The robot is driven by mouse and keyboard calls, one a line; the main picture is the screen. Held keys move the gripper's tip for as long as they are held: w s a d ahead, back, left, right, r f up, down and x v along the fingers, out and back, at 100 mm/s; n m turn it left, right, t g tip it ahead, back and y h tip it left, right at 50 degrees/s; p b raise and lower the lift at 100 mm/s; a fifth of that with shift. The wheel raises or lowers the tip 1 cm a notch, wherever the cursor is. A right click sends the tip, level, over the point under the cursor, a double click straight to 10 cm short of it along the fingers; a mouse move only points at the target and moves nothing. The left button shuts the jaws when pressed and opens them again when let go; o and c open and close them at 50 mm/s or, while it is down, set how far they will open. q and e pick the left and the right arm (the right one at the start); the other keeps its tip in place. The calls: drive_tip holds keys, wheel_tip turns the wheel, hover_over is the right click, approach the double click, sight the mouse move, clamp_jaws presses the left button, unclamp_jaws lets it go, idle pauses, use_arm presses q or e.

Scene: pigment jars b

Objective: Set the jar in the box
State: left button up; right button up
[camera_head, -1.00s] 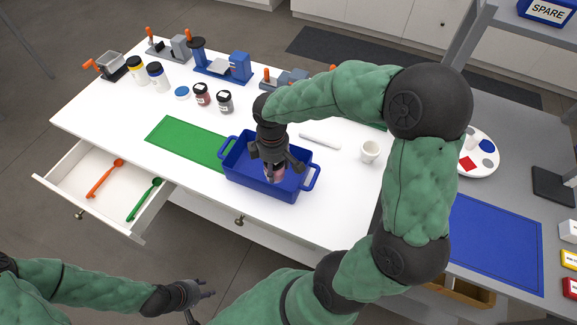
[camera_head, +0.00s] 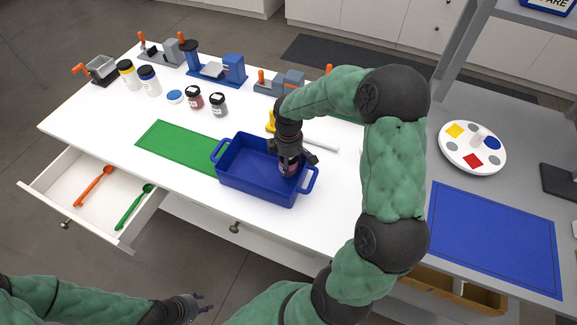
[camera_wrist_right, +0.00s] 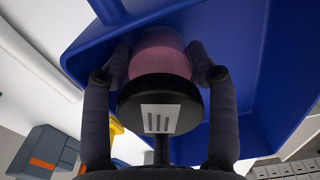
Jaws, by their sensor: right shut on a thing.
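The blue box (camera_head: 240,180) with two end handles stands near the table's front edge. My right gripper (camera_head: 289,160) points down at the box's right end, shut on a jar (camera_head: 288,168). In the right wrist view the jar (camera_wrist_right: 160,62) has pink contents and a black lid with a pale label, and sits between both fingers (camera_wrist_right: 160,75) against the blue of the box. Whether the jar touches the box floor cannot be told. My left gripper (camera_head: 203,302) is empty, fingers apart, low in front of the table.
A green mat (camera_head: 175,146) lies left of the box. A red jar (camera_head: 193,97), a grey jar (camera_head: 218,104) and two white jars stand farther back. An open drawer (camera_head: 90,190) holds two spoons. A white rod (camera_head: 322,145) and a yellow thing (camera_head: 271,121) lie behind the box.

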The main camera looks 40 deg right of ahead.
drive_tip(key=shift+f, duration=0.65)
use_arm(q)
drive_tip(key=shift+f, duration=0.4)
use_arm(e)
drive_tip(key=shift+r, duration=0.1)
drive_tip(key=o, duration=0.9)
drive_tip(key=shift+o, duration=0.2)
use_arm(q)
wheel_tip(320, 180, up, 5)
drive_tip(key=p, duration=0.4)
drive_tip(key=shift+p, duration=0.35)
use_arm(e)
wheel_tip(320, 180, up, 12)
